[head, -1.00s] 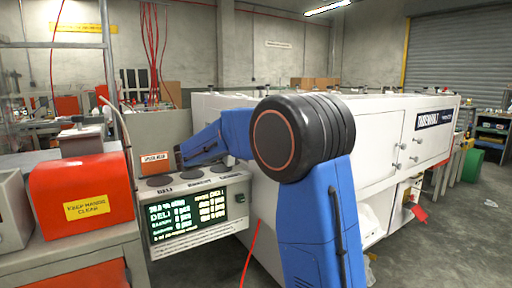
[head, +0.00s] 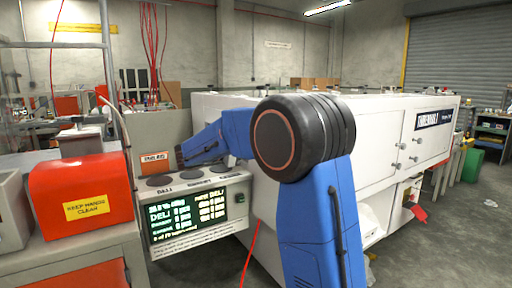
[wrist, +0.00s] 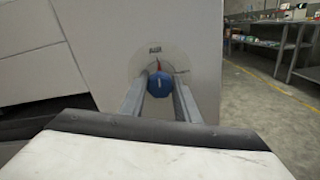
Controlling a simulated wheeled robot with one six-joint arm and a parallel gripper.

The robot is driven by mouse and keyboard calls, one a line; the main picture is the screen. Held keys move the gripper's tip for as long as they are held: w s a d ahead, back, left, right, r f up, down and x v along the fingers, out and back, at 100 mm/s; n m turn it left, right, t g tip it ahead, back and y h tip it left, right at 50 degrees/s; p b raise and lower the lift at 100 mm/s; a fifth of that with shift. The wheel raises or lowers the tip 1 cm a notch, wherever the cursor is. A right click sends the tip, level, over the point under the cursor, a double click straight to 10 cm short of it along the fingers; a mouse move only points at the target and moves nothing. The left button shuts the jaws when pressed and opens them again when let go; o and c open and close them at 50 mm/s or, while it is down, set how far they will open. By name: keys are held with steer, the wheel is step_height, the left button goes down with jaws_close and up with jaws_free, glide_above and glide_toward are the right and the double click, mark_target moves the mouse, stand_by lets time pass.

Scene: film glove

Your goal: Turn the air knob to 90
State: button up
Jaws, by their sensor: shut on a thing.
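The air knob (wrist: 161,80) is a blue round knob with a red pointer mark above it, in the wrist view. It sits on a pale round dial plate (wrist: 136,68) on a white panel (wrist: 98,50). The dial's markings are too small to read. My gripper (wrist: 160,90) has its two grey fingers on either side of the knob, shut on it.
A box with a green-lettered display (head: 188,216) stands beside my arm. A red cover (head: 82,192) is at the left. A long white machine (head: 385,140) stands behind and right of my arm. Open floor shows at the right.

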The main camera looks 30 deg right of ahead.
steer(key=m, duration=0.8)
steer(key=shift+m, duration=0.4)
steer(key=m, duration=0.4)
steer(key=shift+f+m, duration=0.1)
steer(key=shift+m, duration=1.9)
steer(key=o, duration=1)
steer(key=shift+o, duration=0.2)
steer(key=shift+a, duration=0.15)
steer(key=a, duration=1.1)
steer(key=shift+s+a, duration=0.2)
steer(key=shift+a, duration=0.2)
